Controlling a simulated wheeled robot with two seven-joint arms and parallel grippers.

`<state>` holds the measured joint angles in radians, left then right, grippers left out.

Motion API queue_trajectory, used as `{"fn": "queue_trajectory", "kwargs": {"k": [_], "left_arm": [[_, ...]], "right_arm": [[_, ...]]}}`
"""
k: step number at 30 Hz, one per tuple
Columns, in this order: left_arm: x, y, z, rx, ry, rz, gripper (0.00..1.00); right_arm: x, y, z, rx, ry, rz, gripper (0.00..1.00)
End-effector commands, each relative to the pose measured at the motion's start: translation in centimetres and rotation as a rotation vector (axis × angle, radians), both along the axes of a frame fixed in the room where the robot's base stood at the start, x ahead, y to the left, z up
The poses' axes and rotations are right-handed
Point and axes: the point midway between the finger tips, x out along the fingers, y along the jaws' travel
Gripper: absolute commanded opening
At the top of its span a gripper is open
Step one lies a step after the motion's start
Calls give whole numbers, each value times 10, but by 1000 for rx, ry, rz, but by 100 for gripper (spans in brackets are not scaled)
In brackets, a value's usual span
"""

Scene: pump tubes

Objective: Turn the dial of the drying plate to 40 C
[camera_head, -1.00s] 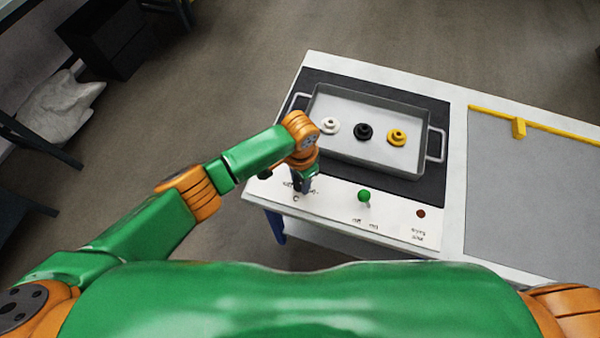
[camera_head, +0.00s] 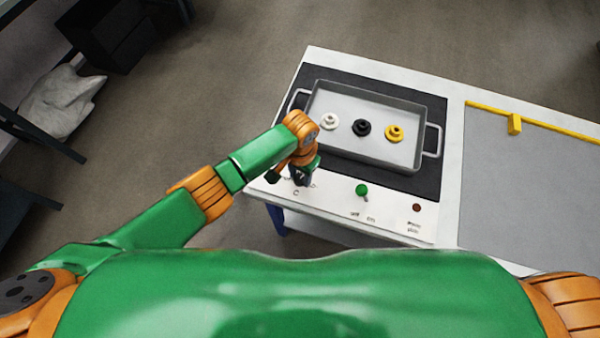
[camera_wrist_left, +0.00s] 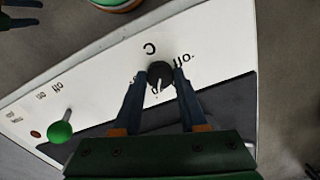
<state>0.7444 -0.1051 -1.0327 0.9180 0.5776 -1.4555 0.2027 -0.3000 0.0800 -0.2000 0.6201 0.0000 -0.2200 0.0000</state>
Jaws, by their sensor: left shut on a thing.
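The drying plate's dial (camera_wrist_left: 159,73) is a dark round knob with a white pointer mark, on the white front panel. In the left wrist view, printed marks including "off" and "C" show around it, and the other numbers are hidden or too small to read. My left gripper (camera_wrist_left: 160,76) is shut on the dial, one finger on each side. In the head view my left gripper (camera_head: 300,178) covers the dial at the panel's left end. The drying plate (camera_head: 430,108) is a dark flat plate behind the panel.
A grey tray (camera_head: 322,157) with two handles stands on the plate and holds white (camera_head: 330,121), black (camera_head: 361,128) and yellow (camera_head: 394,133) pieces. A green-knobbed switch (camera_head: 362,190) and a red lamp (camera_head: 416,208) sit right of the dial. A grey mat (camera_head: 530,190) lies at right.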

Motion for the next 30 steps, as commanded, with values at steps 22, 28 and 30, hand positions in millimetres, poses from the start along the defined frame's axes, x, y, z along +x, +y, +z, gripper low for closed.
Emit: {"fn": "queue_trajectory", "kwargs": {"k": [22,28,30], "left_arm": [[1,-1,42,-4,-3,-3,72],[0,0,69,-1,0,-1,72],[0,0,71,-1,1,-1,72]], "right_arm": [[0,0,13,0,0,0,47],[0,0,14,0,0,0,47],[0,0,14,0,0,0,47]]}}
